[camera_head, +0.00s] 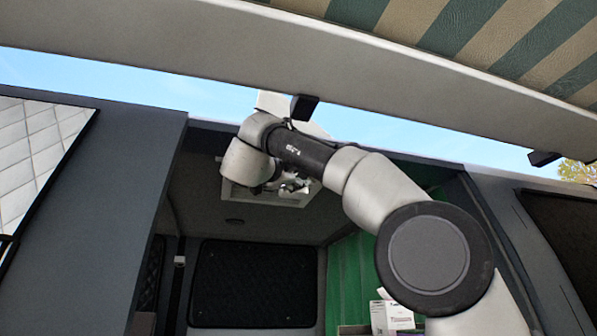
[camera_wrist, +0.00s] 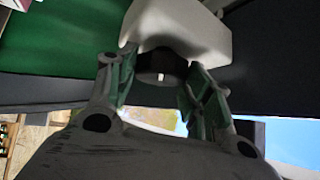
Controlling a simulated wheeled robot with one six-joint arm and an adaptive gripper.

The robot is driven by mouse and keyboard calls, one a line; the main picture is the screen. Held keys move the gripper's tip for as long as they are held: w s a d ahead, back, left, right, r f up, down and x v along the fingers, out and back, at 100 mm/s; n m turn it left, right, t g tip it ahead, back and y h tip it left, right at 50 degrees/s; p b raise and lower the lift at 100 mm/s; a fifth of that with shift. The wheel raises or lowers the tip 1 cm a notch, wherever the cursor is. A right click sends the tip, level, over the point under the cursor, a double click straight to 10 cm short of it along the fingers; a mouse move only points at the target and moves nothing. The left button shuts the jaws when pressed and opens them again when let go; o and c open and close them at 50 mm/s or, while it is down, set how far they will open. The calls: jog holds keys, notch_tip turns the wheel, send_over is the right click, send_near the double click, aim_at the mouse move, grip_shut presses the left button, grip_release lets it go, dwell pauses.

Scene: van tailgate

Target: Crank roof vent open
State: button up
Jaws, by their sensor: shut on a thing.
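The roof vent (camera_head: 240,196) shows as a pale square frame in the van's ceiling, partly hidden by my arm. My gripper (camera_head: 294,186) is up at the vent, small and partly hidden in the head view. In the wrist view my gripper (camera_wrist: 160,68) has its two fingers on either side of a dark round knob (camera_wrist: 160,62) with a small white mark, and is shut on it. The knob sits under a cream box-shaped part (camera_wrist: 185,25). A white panel (camera_head: 270,101) stands above the roof edge behind my arm; I cannot tell whether it is the vent's lid.
A striped awning (camera_head: 480,30) with a pale front rail (camera_head: 200,45) hangs above my arm. The van's door opening is framed by grey side panels (camera_head: 110,190). Inside are a green curtain (camera_head: 350,270), a dark quilted panel (camera_head: 253,283) and a white box (camera_head: 392,317).

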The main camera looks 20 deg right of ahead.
jog(key=shift+a+r+m+g+y, duration=0.1)
jog(key=shift+r+m+g+y, duration=0.2)
jog(key=shift+m+g, duration=0.65)
jog(key=shift+s+m, duration=0.1)
jog(key=shift+m, duration=0.25)
jog(key=o, duration=1)
jog(key=v, duration=1.2)
jog(key=shift+s+r, duration=0.1)
